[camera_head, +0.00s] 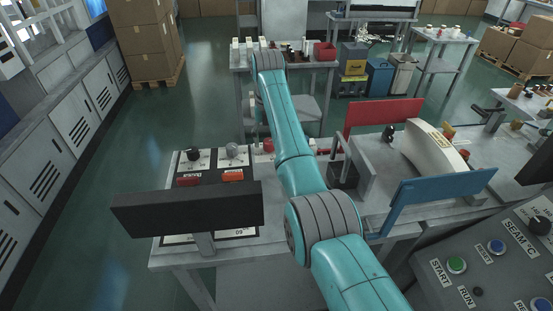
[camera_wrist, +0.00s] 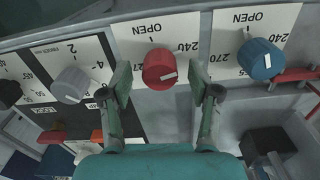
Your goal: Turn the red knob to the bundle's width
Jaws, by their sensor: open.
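The red knob (camera_wrist: 158,68) stands on a white dial plate (camera_wrist: 143,34) marked OPEN and 240 in the wrist view. A white pointer mark shows on its face. My gripper (camera_wrist: 161,80) is open, with one finger on each side of the knob. Gaps seem to show between the fingers and the knob, but I cannot tell their depth against it. In the head view my arm hides the gripper. A small red round thing (camera_head: 268,145) shows beside the arm there, perhaps the same knob. I cannot make out the bundle.
A blue knob (camera_wrist: 259,59) on its own OPEN dial stands right of the red one, a grey knob (camera_wrist: 71,85) left. Red levers lie near.

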